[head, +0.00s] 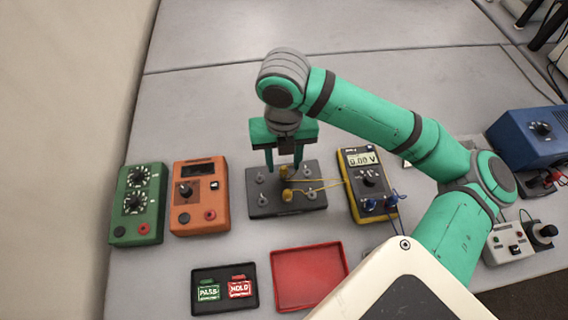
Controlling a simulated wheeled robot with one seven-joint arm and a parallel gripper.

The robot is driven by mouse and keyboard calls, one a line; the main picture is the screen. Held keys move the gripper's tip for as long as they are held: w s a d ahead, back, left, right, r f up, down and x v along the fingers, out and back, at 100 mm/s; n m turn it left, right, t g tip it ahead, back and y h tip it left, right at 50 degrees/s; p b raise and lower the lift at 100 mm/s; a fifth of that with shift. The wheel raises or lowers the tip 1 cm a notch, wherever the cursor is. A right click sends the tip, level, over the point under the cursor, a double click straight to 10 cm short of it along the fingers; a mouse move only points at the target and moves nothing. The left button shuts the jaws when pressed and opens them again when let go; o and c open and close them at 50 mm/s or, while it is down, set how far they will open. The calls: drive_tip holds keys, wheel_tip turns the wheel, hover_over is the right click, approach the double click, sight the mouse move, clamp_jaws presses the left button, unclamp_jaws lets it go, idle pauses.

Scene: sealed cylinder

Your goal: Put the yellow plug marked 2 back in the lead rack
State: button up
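A dark block (259,205) with several grey posts lies in the middle of the bench. Two yellow plugs stand on it: a rear one (286,171) and a front one (287,195). Thin yellow leads run right from them to the yellow multimeter (376,206), which reads 0.00 V. I cannot read which plug is marked 2. My gripper (284,166) points down over the block's rear, fingers apart, with the rear plug appearing between or just in front of them; contact cannot be told. I cannot make out the lead rack; my arm hides part of the right side.
A green box (139,205) and an orange box (200,196) stand left. A black tray (225,272) with PASS and HOLD tags and an empty red tray (308,275) lie in front. A blue unit (530,138) is far right. The bench behind is clear.

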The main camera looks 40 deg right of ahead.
wheel_tip(320, 180, up, 8)
idle(0.4)
drive_tip(key=shift+w, duration=0.1)
